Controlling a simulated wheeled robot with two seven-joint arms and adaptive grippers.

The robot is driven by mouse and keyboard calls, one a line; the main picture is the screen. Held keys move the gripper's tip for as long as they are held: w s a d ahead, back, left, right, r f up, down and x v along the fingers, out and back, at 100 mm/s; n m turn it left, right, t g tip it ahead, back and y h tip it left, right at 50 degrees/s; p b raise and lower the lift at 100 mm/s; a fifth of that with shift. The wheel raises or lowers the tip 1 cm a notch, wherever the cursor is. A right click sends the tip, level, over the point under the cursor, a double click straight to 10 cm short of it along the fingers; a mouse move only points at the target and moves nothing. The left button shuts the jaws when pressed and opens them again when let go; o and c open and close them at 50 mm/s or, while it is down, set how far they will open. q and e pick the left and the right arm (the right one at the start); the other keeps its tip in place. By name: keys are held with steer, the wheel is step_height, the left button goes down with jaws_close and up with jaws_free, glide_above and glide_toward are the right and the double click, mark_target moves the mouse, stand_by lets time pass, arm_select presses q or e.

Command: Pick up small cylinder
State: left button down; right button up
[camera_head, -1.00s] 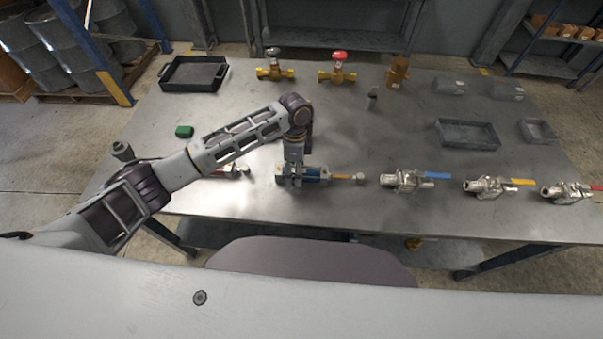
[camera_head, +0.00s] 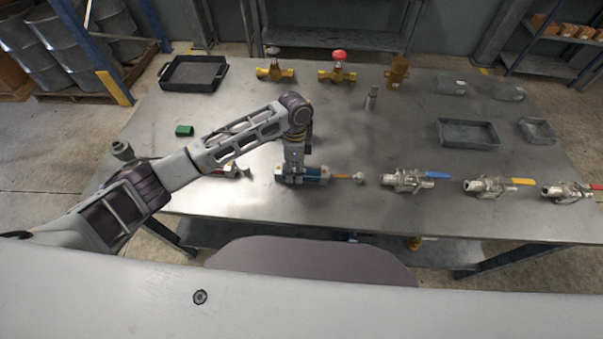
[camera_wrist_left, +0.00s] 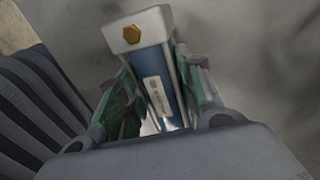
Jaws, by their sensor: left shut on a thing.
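The small cylinder (camera_head: 316,175) has a blue body, pale end caps and a rod reaching right on the metal table. In the left wrist view its blue body (camera_wrist_left: 153,75) carries a white label, and its end cap shows a brass hexagonal fitting. My left gripper (camera_head: 303,174) points down over the cylinder and is shut on its body. In the left wrist view the green-padded fingers (camera_wrist_left: 160,95) lie on both sides of it. The gripper hides part of the body in the head view. I cannot tell whether the cylinder touches the table. My right gripper is not in view.
Valves with blue (camera_head: 437,175), yellow (camera_head: 522,181) and red (camera_head: 585,188) handles lie to the right. Brass valves (camera_head: 338,74) stand at the back. A black tray (camera_head: 193,86) and a green block (camera_head: 184,130) are at the left. Grey trays (camera_head: 467,146) sit at the right.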

arm_select(q)
steer(key=shift+w+r, duration=0.1)
steer(key=shift+r, duration=0.05)
steer(key=shift+r+b, duration=0.3)
steer(key=shift+r, duration=4.6)
steer(key=shift+f, duration=0.15)
steer(key=shift+f, duration=4.45)
steer(key=shift+f, duration=0.45)
steer(key=c, duration=1.6)
jaws_free()
jaws_close()
